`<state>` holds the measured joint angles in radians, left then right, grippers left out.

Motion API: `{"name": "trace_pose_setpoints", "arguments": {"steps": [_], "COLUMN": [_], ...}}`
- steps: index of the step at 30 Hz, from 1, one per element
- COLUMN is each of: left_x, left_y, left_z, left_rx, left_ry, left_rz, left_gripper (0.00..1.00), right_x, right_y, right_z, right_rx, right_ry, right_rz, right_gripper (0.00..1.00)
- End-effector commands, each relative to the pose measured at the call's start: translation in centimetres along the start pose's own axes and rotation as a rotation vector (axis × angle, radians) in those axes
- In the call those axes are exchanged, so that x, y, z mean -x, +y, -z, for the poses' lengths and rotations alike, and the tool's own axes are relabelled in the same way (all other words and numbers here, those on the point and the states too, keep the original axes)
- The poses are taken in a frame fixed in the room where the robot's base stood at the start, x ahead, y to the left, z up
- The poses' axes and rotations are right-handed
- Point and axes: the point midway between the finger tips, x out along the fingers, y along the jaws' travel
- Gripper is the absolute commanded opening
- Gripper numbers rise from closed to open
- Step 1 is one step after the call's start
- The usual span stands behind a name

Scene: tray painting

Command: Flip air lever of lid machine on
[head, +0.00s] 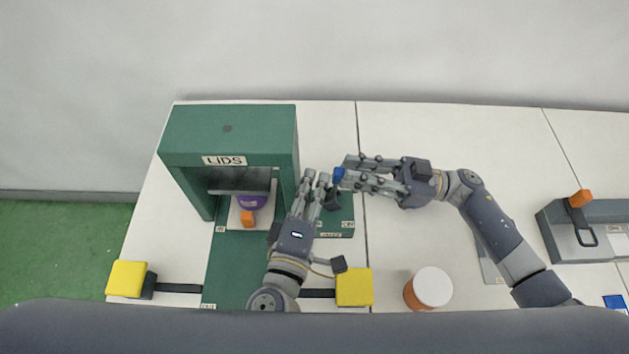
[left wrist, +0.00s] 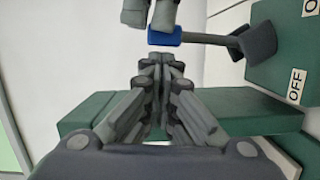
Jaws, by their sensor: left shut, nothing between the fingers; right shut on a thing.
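The green lid machine (head: 228,128) stands at the left of the table with a LIDS label on its front. Its air lever has a blue tip (head: 339,175) on a dark shaft, which shows in the left wrist view (left wrist: 212,39) above a green box (left wrist: 283,75) with ON and OFF labels. My right gripper (head: 345,173) reaches in from the right and is shut on the blue tip. My left gripper (head: 317,176) is shut and empty, just left of the lever; in the left wrist view its fingertips (left wrist: 160,62) sit just below the blue tip.
A purple piece (head: 254,201) and an orange piece (head: 247,218) sit inside the machine. Yellow blocks (head: 127,279) (head: 354,287) flank its base. A white-topped orange container (head: 432,287) stands in front. A grey device with an orange knob (head: 580,198) is at the right.

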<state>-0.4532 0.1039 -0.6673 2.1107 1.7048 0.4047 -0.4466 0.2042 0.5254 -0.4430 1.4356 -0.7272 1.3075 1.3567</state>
Motion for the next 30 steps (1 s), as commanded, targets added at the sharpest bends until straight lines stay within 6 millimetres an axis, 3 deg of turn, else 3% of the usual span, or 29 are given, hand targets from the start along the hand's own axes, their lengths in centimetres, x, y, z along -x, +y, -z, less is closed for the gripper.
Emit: {"name": "trace_pose_setpoints", "arguments": {"steps": [9, 21, 22, 24, 30], "left_x": [-0.1, -0.4, -0.4, -0.4, -0.4], "left_y": [0.0, 0.3, 0.3, 0.3, 0.2], "left_z": [0.0, -1.8, -1.8, -1.8, -1.5], "left_rx": [0.001, 0.005, 0.005, 0.005, 0.003], "left_ry": [0.000, -0.010, -0.011, -0.010, -0.005], "left_rz": [0.000, -0.002, -0.002, -0.002, 0.000], "left_gripper": [0.00, 0.00, 0.00, 0.00, 0.00], "right_x": [0.1, -0.1, -0.1, -0.2, -0.1], "right_y": [0.0, -0.1, -0.1, -0.1, 0.0], "right_z": [-0.1, -0.1, -0.1, -0.1, 0.0], "right_rx": [-0.001, -0.001, -0.001, -0.001, 0.000], "right_ry": [-0.003, -0.002, -0.001, 0.000, 0.000], "right_rz": [-0.001, 0.002, 0.002, 0.003, 0.001], "right_gripper": [0.00, 0.00, 0.20, 0.36, 0.38]}}
